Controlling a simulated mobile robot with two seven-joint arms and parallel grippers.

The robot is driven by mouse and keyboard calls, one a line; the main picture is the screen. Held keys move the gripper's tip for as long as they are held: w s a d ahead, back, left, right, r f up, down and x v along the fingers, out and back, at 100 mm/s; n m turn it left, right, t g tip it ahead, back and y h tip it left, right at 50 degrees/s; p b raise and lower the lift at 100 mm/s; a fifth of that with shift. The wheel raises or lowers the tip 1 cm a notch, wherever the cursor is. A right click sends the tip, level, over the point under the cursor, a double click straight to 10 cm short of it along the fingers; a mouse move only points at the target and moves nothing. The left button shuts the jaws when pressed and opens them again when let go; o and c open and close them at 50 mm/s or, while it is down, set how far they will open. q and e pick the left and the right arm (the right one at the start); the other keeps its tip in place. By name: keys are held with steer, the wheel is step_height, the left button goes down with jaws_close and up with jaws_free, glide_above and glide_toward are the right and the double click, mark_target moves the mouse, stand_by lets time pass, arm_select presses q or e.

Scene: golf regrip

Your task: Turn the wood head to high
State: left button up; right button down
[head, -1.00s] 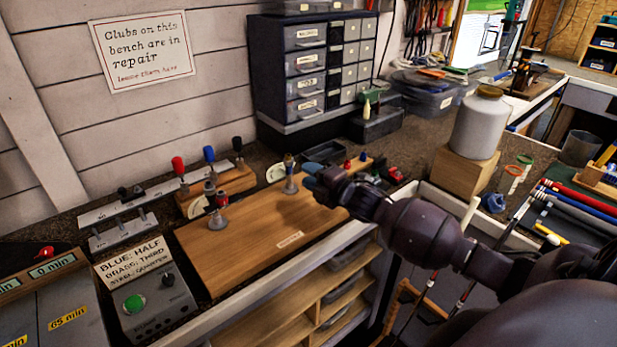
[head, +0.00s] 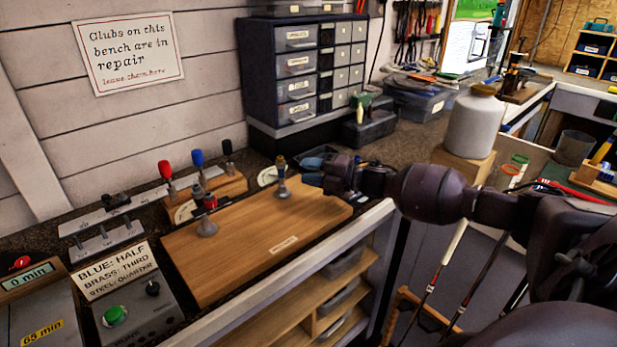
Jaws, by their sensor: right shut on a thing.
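My right gripper (head: 332,178) is at the right end of a wooden board (head: 250,240) on the bench. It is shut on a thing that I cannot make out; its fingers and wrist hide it. A dark bluish rounded object (head: 318,158) lies just behind the gripper; I cannot tell whether it is the wood head. A brass-topped upright clamp (head: 282,172) stands on the board left of the gripper, apart from it. A red-topped clamp (head: 208,215) stands at the board's left. Behind are red (head: 165,170), blue (head: 198,159) and black (head: 227,147) levers. My left gripper is not in view.
A control box (head: 135,305) with a green button stands at the front left, below a card (head: 115,270). A drawer cabinet (head: 300,70) stands against the wall. A white jar (head: 475,125) on a wooden block is behind my arm. Club shafts (head: 440,265) lean below the bench edge.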

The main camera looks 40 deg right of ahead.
steer(key=shift+d+y, duration=0.15)
steer(key=shift+y, duration=0.15)
stand_by(0.4)
steer(key=c, duration=0.7)
jaws_free()
steer(key=shift+g, duration=0.3)
steer(key=shift+c, duration=0.2)
steer(key=v, duration=1)
steer(key=shift+s+d+n, duration=0.2)
steer(key=shift+s+n, duration=0.05)
steer(key=shift+n, duration=0.05)
steer(key=shift+s+f, duration=0.1)
